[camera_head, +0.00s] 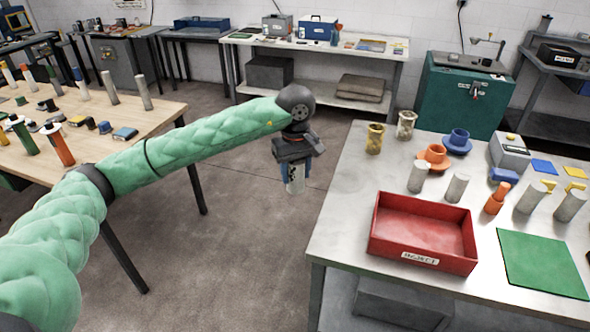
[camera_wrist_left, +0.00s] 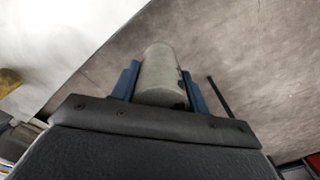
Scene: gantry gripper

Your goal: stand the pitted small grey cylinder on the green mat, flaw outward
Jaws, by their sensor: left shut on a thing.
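My left gripper (camera_head: 295,170) is shut on a small grey cylinder (camera_head: 296,184), which hangs upright below it. Dark pits show on the cylinder's side in the head view. In the left wrist view the cylinder (camera_wrist_left: 160,72) sits between the two blue fingers (camera_wrist_left: 160,85), with a dark spot low on its right side. They are in the air over the floor, between the wooden table and the metal table. The green mat (camera_head: 541,262) lies bare at the right front of the metal table, well right of the gripper. My right gripper is not in view.
A red reject box (camera_head: 423,198) stands on the metal table (camera_head: 340,215) between my gripper and the mat. Behind it are grey cylinders (camera_head: 457,187), an orange bottle (camera_head: 497,198), orange and blue cups, and brass and pale pots. The wooden table (camera_head: 100,150) holds several cylinders.

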